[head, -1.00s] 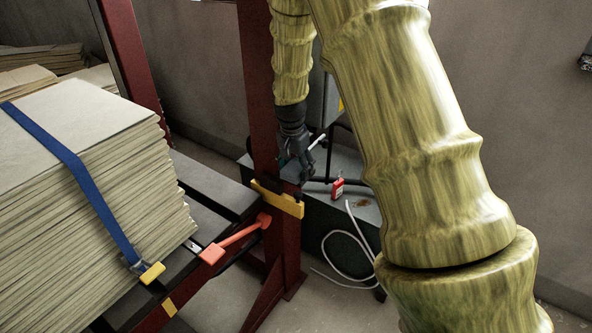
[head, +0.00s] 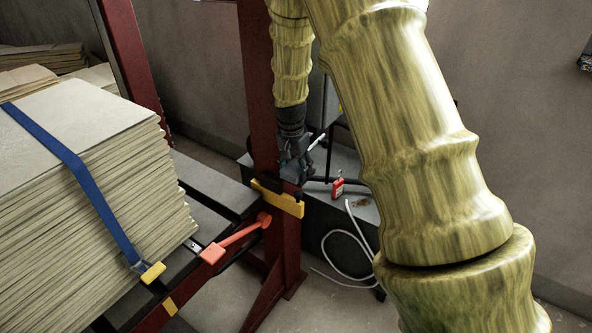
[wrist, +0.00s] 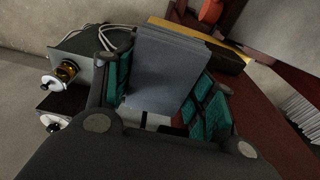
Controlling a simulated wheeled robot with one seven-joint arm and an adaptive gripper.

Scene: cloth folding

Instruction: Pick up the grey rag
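The grey rag (wrist: 168,72) shows in the wrist view as a folded, layered grey block. It lies between the two green-padded fingers of my gripper (wrist: 162,95). The fingers are spread wide, one on each side of the rag. Whether either pad touches it is hard to tell. In the head view my gripper (head: 296,170) points down beside the dark red post, over the grey bench top. I cannot make out the rag there; my gripper and the post cover that spot.
The dark red post (head: 257,110) with a yellow bracket (head: 277,198) stands close to my gripper. A red lighter-like item (head: 338,188) and a white cable (head: 350,240) are right of it. A strapped stack of boards (head: 85,190) fills the left.

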